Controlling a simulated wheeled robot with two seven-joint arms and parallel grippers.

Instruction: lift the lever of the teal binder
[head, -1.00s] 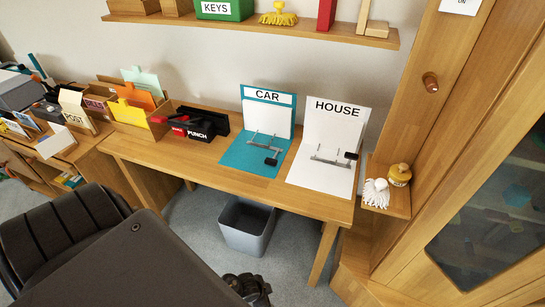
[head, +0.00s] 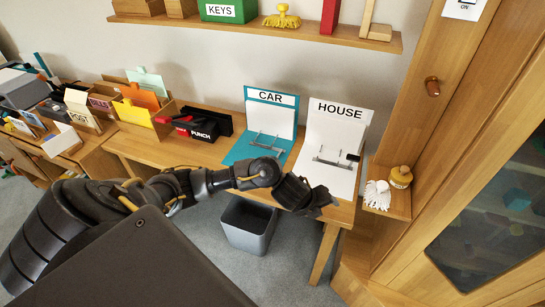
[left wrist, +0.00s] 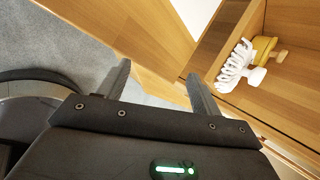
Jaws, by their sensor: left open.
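The teal binder (head: 240,149), labelled CAR, lies open on the desk with its cover standing up against the wall. Its metal ring mechanism (head: 266,144) shows, but my left arm hides the lever end. My left gripper (head: 325,204) is at the desk's front edge, right of the teal binder and over the lower part of the white HOUSE binder (head: 325,176). In the left wrist view its two fingers (left wrist: 160,88) are apart with nothing between them. That view shows no teal binder. My right gripper is not in view.
A black hole punch (head: 203,125) stands left of the binders. A grey bin (head: 247,226) stands under the desk. A wall shelf (head: 270,31) runs above.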

